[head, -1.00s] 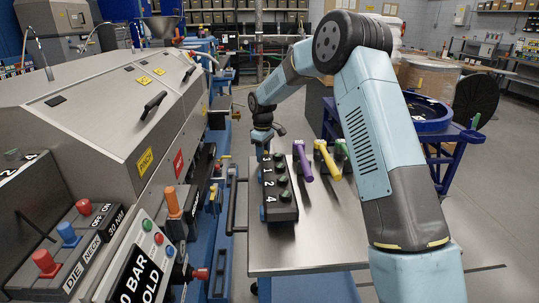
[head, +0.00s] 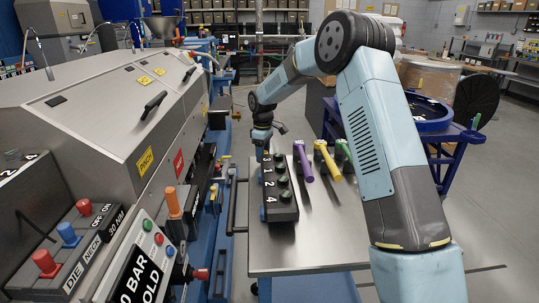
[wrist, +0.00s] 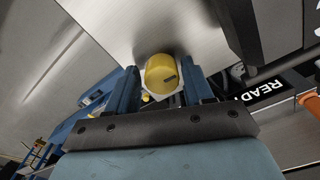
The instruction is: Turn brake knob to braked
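In the wrist view a yellow round knob (wrist: 161,73) with a short dark mark on its face sits on a pale plate against a brushed-metal surface. My gripper (wrist: 161,82) has one blue finger on each side of it. The fingers look open, with narrow gaps beside the knob; whether the knob lies fully between the tips or just beyond them is hard to tell. No lettering shows by the knob, so its setting is unclear. In the head view my wrist is beyond the numbered block, and the fingers and this knob cannot be made out.
A dark label reading "READ" (wrist: 265,94) and an orange handle (wrist: 309,101) are at the right in the wrist view. In the head view a metal table (head: 300,255) carries a numbered block (head: 279,190) and purple (head: 303,160) and yellow (head: 327,160) handled tools. The large machine (head: 110,110) fills the left.

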